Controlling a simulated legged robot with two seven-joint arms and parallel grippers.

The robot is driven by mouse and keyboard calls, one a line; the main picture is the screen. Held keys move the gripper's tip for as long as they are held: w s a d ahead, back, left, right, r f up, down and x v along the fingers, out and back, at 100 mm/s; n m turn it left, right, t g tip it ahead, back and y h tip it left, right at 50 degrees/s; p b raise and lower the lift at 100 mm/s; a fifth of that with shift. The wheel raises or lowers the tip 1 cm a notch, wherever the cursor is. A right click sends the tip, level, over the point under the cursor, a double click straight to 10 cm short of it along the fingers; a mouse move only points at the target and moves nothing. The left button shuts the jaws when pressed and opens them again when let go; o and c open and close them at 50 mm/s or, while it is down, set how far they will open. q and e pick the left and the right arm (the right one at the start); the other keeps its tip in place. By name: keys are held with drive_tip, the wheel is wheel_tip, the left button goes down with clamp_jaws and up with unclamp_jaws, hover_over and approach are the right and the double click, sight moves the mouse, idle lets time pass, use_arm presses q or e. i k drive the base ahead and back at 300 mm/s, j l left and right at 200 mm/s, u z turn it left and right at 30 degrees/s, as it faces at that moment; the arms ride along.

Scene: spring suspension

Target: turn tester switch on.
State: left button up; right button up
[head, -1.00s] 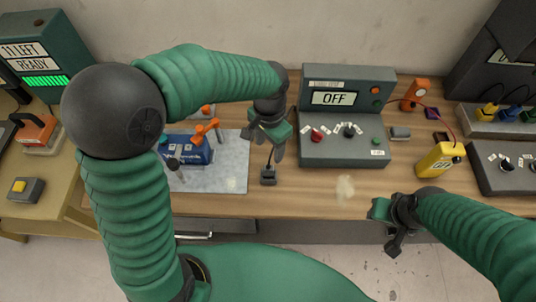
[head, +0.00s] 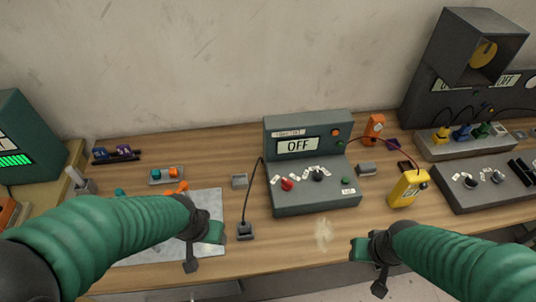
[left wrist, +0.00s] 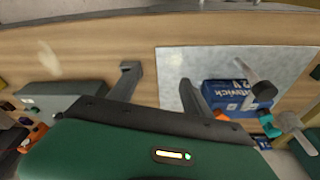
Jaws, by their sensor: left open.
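A grey-green tester box (head: 312,190) stands in the middle of the bench in the head view. Its display (head: 299,145) reads OFF. Its sloping front has a red knob (head: 287,184), a black knob (head: 317,175) and a green button (head: 345,181). My left gripper (head: 203,248) is over the right part of the grey mat, left of the tester and apart from it. In the left wrist view its two fingers (left wrist: 158,88) are spread with nothing between them. My right gripper (head: 370,268) is near the front edge, right of the tester; its jaw opening is unclear.
A black plug block (head: 245,231) with a cable lies between left gripper and tester. A yellow meter (head: 408,189) and an orange device (head: 374,128) stand to the right. A blue box (left wrist: 225,95) lies on the mat (left wrist: 175,65). Bench before the tester is clear.

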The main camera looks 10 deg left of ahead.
sight(287, 185)
drive_tip(key=l+u, duration=0.15)
drive_tip(key=u, duration=0.25)
drive_tip(key=l+u, duration=0.15)
drive_tip(key=u, duration=0.25)
drive_tip(key=l+u, duration=0.15)
drive_tip(key=u, duration=0.25)
drive_tip(key=l+u, duration=0.1)
drive_tip(key=u, duration=0.3)
drive_tip(key=k+l, duration=0.15)
